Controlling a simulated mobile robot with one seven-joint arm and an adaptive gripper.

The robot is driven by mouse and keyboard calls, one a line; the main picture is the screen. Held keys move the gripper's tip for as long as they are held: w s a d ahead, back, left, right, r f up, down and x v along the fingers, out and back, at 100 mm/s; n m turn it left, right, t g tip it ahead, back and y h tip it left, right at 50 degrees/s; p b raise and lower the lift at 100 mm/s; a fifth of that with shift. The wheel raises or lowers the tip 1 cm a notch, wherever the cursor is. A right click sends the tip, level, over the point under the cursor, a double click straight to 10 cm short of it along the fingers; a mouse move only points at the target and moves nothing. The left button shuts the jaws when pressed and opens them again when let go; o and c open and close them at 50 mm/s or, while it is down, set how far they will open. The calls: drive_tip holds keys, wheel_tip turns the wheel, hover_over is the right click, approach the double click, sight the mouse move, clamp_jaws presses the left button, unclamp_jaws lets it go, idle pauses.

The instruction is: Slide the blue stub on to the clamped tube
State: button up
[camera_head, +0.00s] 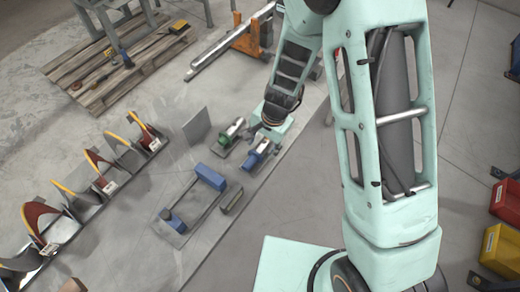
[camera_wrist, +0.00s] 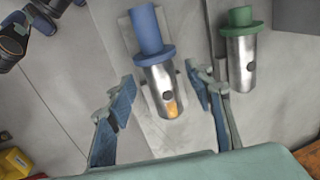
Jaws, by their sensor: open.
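The blue stub (camera_wrist: 148,32) has a wide collar, with a bright metal cylinder with a dark hole and an orange patch below it. It rests on a grey holder on the floor; in the head view the blue stub (camera_head: 258,155) is partly hidden by my arm end. My gripper (camera_wrist: 160,80) is open and empty. Its two fingers stand apart on either side of the metal cylinder in the picture, and no contact shows. In the head view my gripper is mostly hidden behind my wrist. I cannot make out the clamped tube for certain.
A similar green stub (camera_wrist: 240,18) lies right of the blue one. In the head view, a low frame with blue blocks (camera_head: 210,177) and a small grey bar (camera_head: 231,201) lie nearby. Auger sections (camera_head: 100,170) line the left; a pallet (camera_head: 120,60) is behind. Bins (camera_head: 502,250) stand at right.

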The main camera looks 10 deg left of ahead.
drive_tip(key=shift+a+f, duration=0.2)
drive_tip(key=shift+f, duration=0.75)
clamp_jaws()
drive_tip(key=shift+w+r, duration=0.1)
